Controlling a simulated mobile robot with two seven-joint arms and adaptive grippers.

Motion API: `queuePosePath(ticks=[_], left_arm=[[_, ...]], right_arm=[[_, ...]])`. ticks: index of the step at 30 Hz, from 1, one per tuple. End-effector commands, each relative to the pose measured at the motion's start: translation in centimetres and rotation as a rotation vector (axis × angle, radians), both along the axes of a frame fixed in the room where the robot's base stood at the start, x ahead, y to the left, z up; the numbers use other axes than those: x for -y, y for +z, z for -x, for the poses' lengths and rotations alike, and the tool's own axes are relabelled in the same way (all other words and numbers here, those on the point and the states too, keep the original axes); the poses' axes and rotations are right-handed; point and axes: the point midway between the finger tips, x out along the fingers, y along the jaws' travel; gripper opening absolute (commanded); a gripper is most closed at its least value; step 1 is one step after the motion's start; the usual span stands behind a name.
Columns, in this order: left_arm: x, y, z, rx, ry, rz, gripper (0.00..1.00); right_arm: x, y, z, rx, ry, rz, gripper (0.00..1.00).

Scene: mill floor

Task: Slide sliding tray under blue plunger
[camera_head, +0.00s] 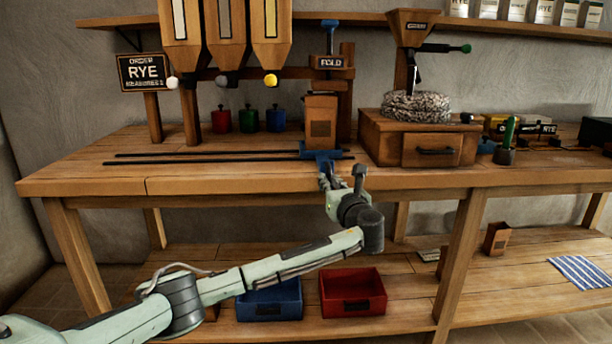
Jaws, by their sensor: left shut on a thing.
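The blue sliding tray (316,155) sits on two dark rails at the right end of their run. A brown paper bag (320,118) stands upright on it. The blue plunger (330,38) is in the wooden frame marked FOLD, above and slightly right of the bag, with a gap to the bag's top. My left gripper (340,176) is at the tray's front edge, shut on the tray's front part; its fingers partly hide the contact. My right gripper is not in view.
The rails (210,157) run clear to the left. A grinder with a wooden drawer box (420,137) stands close right of the tray. Red and blue bins (352,307) sit below.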

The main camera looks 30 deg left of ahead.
Motion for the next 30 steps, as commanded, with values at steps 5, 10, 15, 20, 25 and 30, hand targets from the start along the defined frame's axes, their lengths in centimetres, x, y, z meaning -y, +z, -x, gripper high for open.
queuePosePath(ticks=[5, 10, 15, 20, 25, 30], left_arm=[[1.9, -0.1, -1.0, -0.004, -0.002, 0.002, 0.0], [2.5, -0.2, -1.4, -0.002, -0.002, 0.001, 0.0], [2.7, -0.2, -1.5, -0.002, -0.005, 0.001, 0.0], [2.8, -0.2, -1.5, -0.001, -0.008, 0.001, 0.0], [2.8, -0.2, -1.5, -0.001, -0.009, 0.001, 0.21], [2.6, -0.1, -1.5, -0.001, -0.005, 0.001, 0.21]], right_arm=[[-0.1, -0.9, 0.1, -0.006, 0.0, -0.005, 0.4], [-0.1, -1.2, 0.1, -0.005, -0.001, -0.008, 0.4], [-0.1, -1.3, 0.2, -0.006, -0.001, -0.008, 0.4], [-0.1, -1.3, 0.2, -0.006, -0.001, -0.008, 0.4], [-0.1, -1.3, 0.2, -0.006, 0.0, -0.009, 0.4], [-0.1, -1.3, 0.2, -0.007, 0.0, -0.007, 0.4]])
